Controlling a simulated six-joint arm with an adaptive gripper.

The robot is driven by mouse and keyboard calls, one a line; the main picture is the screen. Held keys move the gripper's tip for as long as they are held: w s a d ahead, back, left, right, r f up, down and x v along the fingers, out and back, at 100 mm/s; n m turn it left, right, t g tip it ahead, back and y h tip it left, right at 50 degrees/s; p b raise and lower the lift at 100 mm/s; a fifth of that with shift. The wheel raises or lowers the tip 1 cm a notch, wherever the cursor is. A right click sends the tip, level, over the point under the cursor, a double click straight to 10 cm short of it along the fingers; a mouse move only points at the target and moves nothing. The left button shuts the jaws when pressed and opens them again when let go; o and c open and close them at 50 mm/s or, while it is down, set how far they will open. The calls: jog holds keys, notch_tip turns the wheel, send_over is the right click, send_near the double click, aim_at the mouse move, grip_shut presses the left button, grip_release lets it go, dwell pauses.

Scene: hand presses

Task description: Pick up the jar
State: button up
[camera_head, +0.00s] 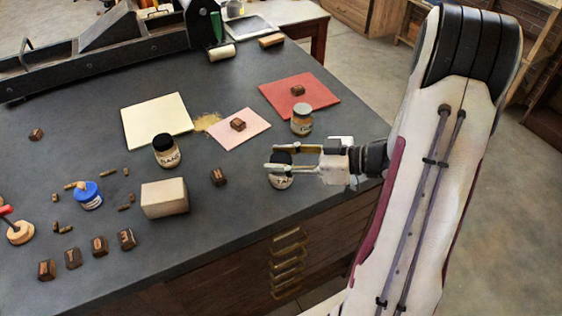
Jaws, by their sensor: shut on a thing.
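A small jar (281,182) with a dark lid and a pale label stands upright near the right front edge of the table. My gripper (273,158) reaches in from the right, with its fingers shut on this jar near its lid. The fingers partly hide the lid. I cannot tell whether the jar's base touches the table. Another black-lidded jar (167,157) stands to the left, and a grey-lidded jar (302,127) stands just behind my gripper.
Red (322,97), pink (255,134) and cream (150,118) sheets lie behind. A pale block (164,199), a blue-lidded pot (88,197) and several brown stamp blocks are to the left. A long press (110,45) fills the back left.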

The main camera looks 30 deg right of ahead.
jog(key=shift+r, duration=0.2)
jog(key=shift+r, duration=4.8)
jog(key=shift+w, duration=0.1)
jog(key=shift+w+f, duration=0.1)
jog(key=shift+w, duration=0.5)
jog(key=w+a, duration=0.3)
jog(key=w, duration=0.6)
jog(key=w+a, duration=0.3)
jog(key=w, duration=0.6)
jog(key=w+a+r, duration=0.1)
jog(key=w+a, duration=1.3)
jog(key=a, duration=0.4)
jog(key=shift+w+r, duration=0.25)
jog(key=shift+w, duration=0.05)
